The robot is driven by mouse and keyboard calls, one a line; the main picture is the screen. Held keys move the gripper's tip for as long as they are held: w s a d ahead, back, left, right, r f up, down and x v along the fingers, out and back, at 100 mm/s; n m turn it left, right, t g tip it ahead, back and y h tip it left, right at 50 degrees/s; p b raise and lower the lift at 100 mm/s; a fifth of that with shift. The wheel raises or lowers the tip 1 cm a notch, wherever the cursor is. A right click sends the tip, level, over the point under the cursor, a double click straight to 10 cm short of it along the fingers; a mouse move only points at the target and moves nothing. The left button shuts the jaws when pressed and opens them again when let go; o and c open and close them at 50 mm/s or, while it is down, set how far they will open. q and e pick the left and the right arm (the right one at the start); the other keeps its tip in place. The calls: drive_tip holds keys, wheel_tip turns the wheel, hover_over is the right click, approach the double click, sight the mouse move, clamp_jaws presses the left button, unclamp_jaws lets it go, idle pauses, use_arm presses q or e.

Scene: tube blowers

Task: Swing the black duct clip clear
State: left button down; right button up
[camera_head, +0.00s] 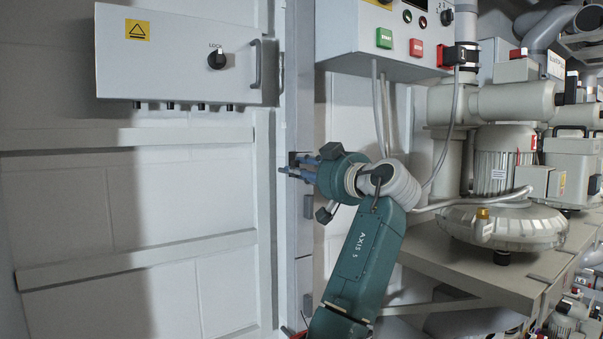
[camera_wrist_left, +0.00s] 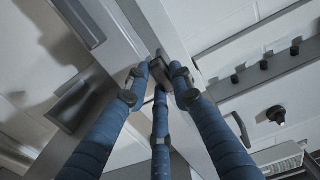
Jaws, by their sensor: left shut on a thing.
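The duct clip shows as a small dark piece (camera_wrist_left: 159,68) in the left wrist view, on the pale vertical duct (camera_head: 305,230) left of the control box. My left gripper (camera_head: 288,172) reaches to the duct from the right. Its blue fingers close around the dark piece in the left wrist view (camera_wrist_left: 157,84) and hold it. The fingers cover much of the clip, so its hinge and exact angle cannot be made out. In the head view, a dark edge (camera_head: 294,158) shows by the fingertips. My right gripper is not in view.
A grey cabinet (camera_head: 180,60) with a LOCK knob (camera_head: 217,60) and a handle hangs at the upper left. The control box (camera_head: 390,45) hangs above my wrist, with cables running down beside it. Blower machines (camera_head: 503,190) stand on a bench at the right. The lower left wall is clear.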

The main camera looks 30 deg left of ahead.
use_arm(q)
drive_tip(key=shift+f, duration=0.1)
idle(0.3)
drive_tip(key=c, duration=1.6)
unclamp_jaws()
drive_tip(key=v, duration=1.2)
